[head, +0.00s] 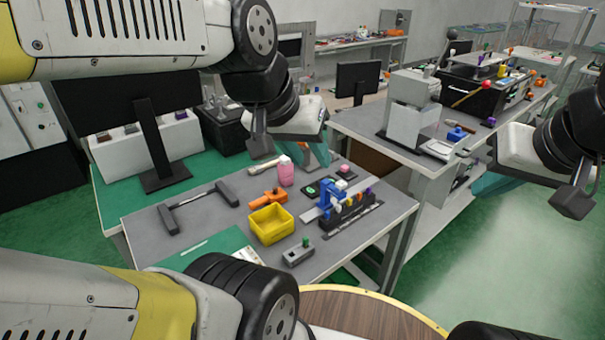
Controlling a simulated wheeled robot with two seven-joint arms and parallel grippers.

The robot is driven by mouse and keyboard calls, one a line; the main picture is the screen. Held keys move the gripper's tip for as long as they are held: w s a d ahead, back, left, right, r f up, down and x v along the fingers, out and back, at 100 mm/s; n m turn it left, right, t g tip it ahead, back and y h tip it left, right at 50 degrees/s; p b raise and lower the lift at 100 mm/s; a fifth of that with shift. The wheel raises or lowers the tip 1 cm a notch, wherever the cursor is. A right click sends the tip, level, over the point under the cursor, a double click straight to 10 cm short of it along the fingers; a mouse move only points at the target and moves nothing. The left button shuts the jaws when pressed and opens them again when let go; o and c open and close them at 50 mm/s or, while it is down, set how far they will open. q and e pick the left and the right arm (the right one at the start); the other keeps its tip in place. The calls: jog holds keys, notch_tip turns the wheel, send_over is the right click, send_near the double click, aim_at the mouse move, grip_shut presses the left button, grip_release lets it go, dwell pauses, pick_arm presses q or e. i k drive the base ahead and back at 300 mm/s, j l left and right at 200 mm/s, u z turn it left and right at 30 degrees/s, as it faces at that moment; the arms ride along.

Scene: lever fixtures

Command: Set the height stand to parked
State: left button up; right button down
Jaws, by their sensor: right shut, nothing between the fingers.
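No part is clearly marked as the height stand. A blue upright fixture (329,196) with a white knob stands on a grey plate on the near table; I cannot tell for sure whether it is the stand, nor read its setting. My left gripper (317,154) hangs beyond the fixture, over the table's far side, with teal fingers partly hidden by its white body. I cannot tell its opening. My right gripper (490,184) is to the right of the near table, beside the second bench. It is shut and empty, and apart from the fixture.
The near table holds a yellow bin (271,224), a pink bottle (285,172), an orange clamp (268,196), a grey block with a green knob (298,252) and a dark handle frame (199,205). A round wooden top (365,318) lies closest. Benches stand behind.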

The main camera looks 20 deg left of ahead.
aim_at(326, 188)
jog(key=i+l+u, duration=0.1)
jog(key=u, duration=0.35)
jog(key=i+l+u, duration=0.1)
jog(key=u, duration=0.35)
jog(key=l+u, duration=0.25)
jog(key=u, duration=0.2)
jog(key=i+l+u, duration=0.1)
jog(key=l+u, duration=0.15)
jog(key=l, duration=0.4)
jog(key=l+u, duration=0.3)
jog(key=l, duration=1)
